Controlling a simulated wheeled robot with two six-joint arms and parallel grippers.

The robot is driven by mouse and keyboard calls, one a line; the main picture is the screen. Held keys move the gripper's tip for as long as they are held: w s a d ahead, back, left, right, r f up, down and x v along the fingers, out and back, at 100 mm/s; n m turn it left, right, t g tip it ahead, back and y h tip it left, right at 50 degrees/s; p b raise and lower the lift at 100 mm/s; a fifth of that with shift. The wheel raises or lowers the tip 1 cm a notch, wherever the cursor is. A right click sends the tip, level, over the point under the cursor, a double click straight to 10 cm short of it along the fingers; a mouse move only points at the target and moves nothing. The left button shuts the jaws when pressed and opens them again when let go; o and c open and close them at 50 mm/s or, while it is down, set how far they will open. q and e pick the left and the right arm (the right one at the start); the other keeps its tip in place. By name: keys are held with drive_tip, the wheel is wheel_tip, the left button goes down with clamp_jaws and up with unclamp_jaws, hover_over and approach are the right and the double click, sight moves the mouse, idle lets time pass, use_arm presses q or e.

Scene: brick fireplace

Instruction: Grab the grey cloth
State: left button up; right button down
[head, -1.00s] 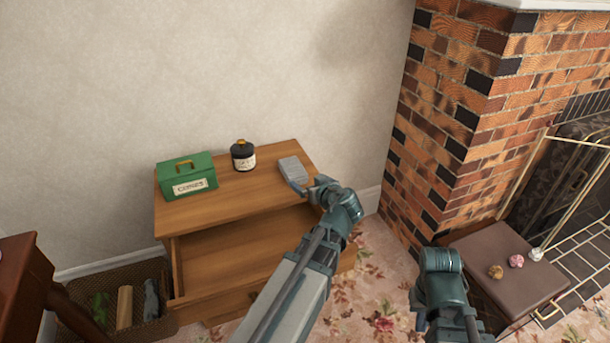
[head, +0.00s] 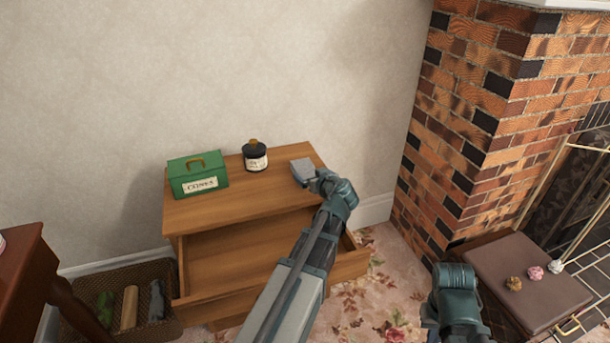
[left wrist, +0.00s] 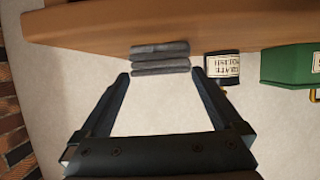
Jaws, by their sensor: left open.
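The grey cloth (head: 302,168) lies folded in a small stack on the right part of the wooden dresser top (head: 225,207). My left gripper (head: 314,181) is at the cloth's near right side, its fingers partly hidden by my wrist. In the left wrist view the folded cloth (left wrist: 160,58) sits just beyond the open, empty fingertips (left wrist: 161,76), centred between them. I cannot tell whether the fingers touch it. My right arm shows at the lower right of the head view, but its fingers do not show.
A black jar (head: 255,157) and a green box (head: 197,175) stand left of the cloth. The dresser's drawer (head: 240,255) is pulled out below. A wicker basket (head: 80,325) sits at lower left. A brown padded box (head: 525,275) stands by the brick fireplace (head: 475,120).

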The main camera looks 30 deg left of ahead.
sight(306, 171)
use_arm(q)
drive_tip(key=b+x, duration=0.1)
drive_tip(key=x, duration=0.4)
drive_tip(key=shift+a+b, duration=0.2)
drive_tip(key=shift+b, duration=0.2)
drive_tip(key=shift+r, duration=0.15)
drive_tip(key=c, duration=1.1)
drive_tip(key=shift+r, duration=0.15)
drive_tip(key=shift+r+p, duration=0.55)
drive_tip(key=shift+p, duration=0.25)
wheel_tip(306, 171, up, 3)
drive_tip(key=p, duration=0.3)
drive_tip(key=s+d, duration=1.1)
drive_tip(key=shift+s+d+r, duration=0.15)
drive_tip(key=shift+s+r, duration=0.1)
drive_tip(key=shift+r, duration=0.05)
